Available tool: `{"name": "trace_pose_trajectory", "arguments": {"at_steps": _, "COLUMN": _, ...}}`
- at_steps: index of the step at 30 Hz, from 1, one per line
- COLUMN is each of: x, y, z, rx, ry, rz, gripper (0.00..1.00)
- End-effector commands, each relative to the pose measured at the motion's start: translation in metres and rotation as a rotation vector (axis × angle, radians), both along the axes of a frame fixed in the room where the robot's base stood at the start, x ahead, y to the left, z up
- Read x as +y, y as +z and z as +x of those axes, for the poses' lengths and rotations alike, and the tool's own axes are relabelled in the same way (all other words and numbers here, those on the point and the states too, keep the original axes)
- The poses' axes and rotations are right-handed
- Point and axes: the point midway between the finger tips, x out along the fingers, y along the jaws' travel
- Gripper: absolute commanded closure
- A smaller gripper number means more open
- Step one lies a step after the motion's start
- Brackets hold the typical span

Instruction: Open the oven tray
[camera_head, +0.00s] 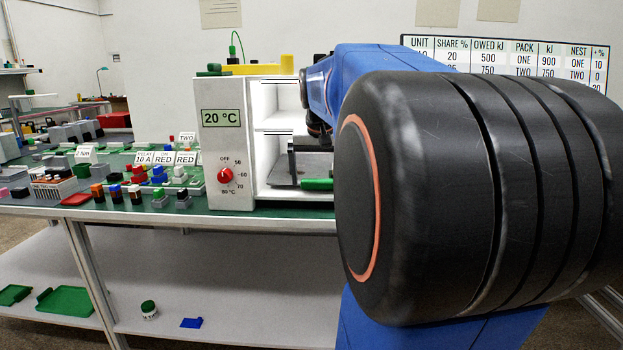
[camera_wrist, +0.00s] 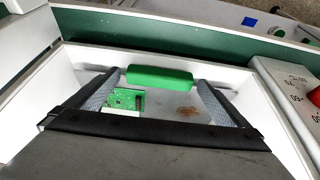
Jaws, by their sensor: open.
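The oven (camera_head: 223,150) is a white box on the green bench with a "20 °C" display and a red knob (camera_head: 226,176). Its front is open to the right of the panel. The tray's green handle (camera_head: 316,184) shows at the lower opening, partly behind my arm. In the wrist view the handle (camera_wrist: 160,76) lies across the front of the pale tray (camera_wrist: 165,110). My gripper (camera_wrist: 158,80) is open, its two fingertips at either end of the handle in the picture. I cannot tell whether they touch it. A green circuit board (camera_wrist: 127,98) lies on the tray.
A yellow block (camera_head: 287,65) sits on the oven's top. Red, green and grey parts crowd the bench left of the oven, with label cards (camera_head: 163,157) among them. A lower shelf (camera_head: 230,280) holds a green tray (camera_head: 68,300) and a blue piece (camera_head: 191,323).

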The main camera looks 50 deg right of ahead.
Motion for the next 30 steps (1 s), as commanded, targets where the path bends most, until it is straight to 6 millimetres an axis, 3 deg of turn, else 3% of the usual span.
{"name": "trace_pose_trajectory", "arguments": {"at_steps": 12, "x": -0.002, "y": -0.007, "z": 0.002, "rx": -0.001, "ry": 0.0, "rz": -0.001, "gripper": 0.0}}
{"name": "trace_pose_trajectory", "arguments": {"at_steps": 14, "x": -0.002, "y": -0.007, "z": 0.002, "rx": -0.001, "ry": 0.0, "rz": -0.001, "gripper": 0.12}}
{"name": "trace_pose_trajectory", "arguments": {"at_steps": 19, "x": -0.002, "y": -0.007, "z": 0.002, "rx": -0.001, "ry": 0.0, "rz": -0.001, "gripper": 0.53}}
{"name": "trace_pose_trajectory", "arguments": {"at_steps": 26, "x": 0.003, "y": -0.007, "z": -0.002, "rx": -0.001, "ry": 0.0, "rz": -0.001, "gripper": 0.54}}
{"name": "trace_pose_trajectory", "arguments": {"at_steps": 30, "x": 0.017, "y": -0.007, "z": -0.014, "rx": -0.002, "ry": 0.001, "rz": -0.001, "gripper": 0.54}}
